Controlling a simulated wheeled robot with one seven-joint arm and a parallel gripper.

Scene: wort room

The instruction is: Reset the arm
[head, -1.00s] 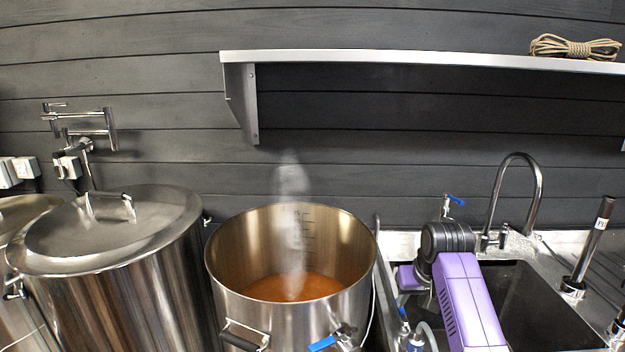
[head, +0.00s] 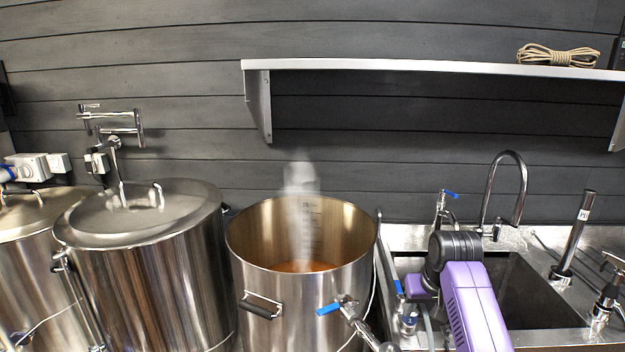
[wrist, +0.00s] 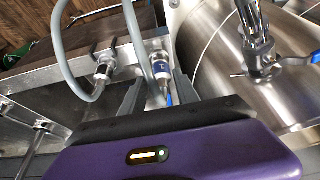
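My arm (head: 470,300), purple with a black joint, is bent in front of the sink at the right of the head view. My gripper cannot be made out there. In the wrist view my gripper (wrist: 157,95) shows two grey fingers set apart, with nothing seen held between them. Beyond the fingertips are a grey hose (wrist: 68,50) and a blue-and-white hose fitting (wrist: 161,68); the depth between them and the fingers is hard to tell.
An open steaming kettle (head: 300,310) with amber liquid stands left of my arm, its blue-handled valve (head: 330,309) facing front. A lidded kettle (head: 150,285) stands further left. Behind my arm are the sink (head: 530,290) and tap (head: 522,185). A shelf (head: 400,66) holds coiled rope (head: 557,56).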

